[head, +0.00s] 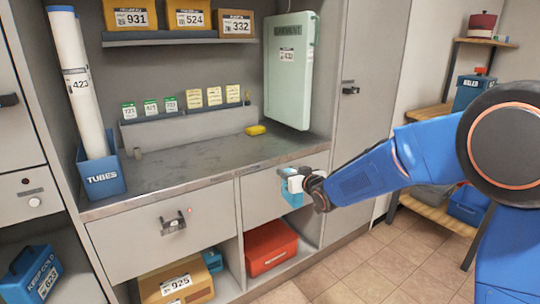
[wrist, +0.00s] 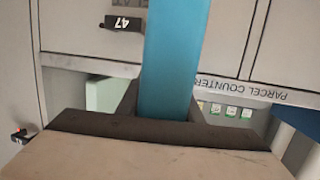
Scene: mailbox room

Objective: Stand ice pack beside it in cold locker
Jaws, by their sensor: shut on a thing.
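My gripper (head: 300,184) is in front of the drawer fronts below the counter, right of centre in the head view. It is shut on a light blue thing, likely the ice pack (head: 291,198), mostly hidden behind the gripper. In the wrist view the ice pack (wrist: 177,60) is a flat blue slab between the dark fingers of my gripper (wrist: 168,112). A blue box marked KEEP COLD (head: 33,277) sits in a low compartment at the lower left. I cannot tell which compartment is the cold locker.
The counter (head: 170,178) holds a blue TUBES holder (head: 101,178) and a yellow item (head: 255,130). Below it, an orange-brown box (head: 175,284) and a red bin (head: 270,248) stand in open cubbies. Shelves (head: 440,205) stand at right. Floor (head: 365,265) in front is clear.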

